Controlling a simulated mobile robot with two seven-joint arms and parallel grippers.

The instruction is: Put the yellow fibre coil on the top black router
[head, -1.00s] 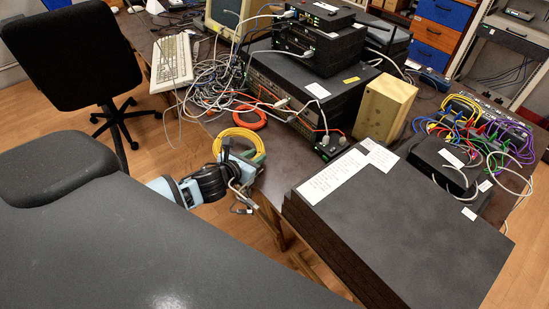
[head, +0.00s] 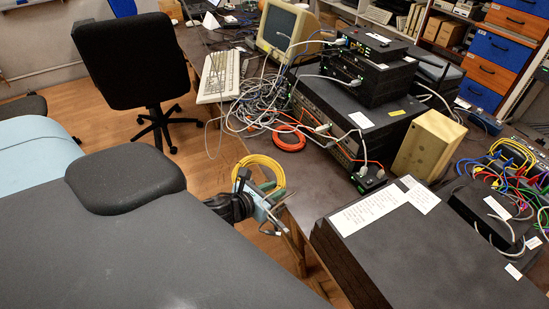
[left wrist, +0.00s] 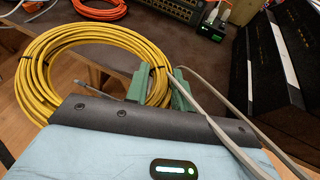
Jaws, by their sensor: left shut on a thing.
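The yellow fibre coil (head: 262,166) is held upright at the table's near left edge; it fills the left of the left wrist view (left wrist: 50,50). My left gripper (head: 268,192) is shut on the coil, its green fingers (left wrist: 160,88) around the coil's right side in the left wrist view. The top black router (head: 366,42) lies on top of a stack of black devices, further back and right of the coil. Cables run from its front. My right gripper is not in view.
A tangle of grey cables (head: 255,100) and an orange coil (head: 288,138) lie on the table beyond the gripper. A beige box (head: 428,145) stands right of the stack. A large black stack with white labels (head: 430,250) is at front right.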

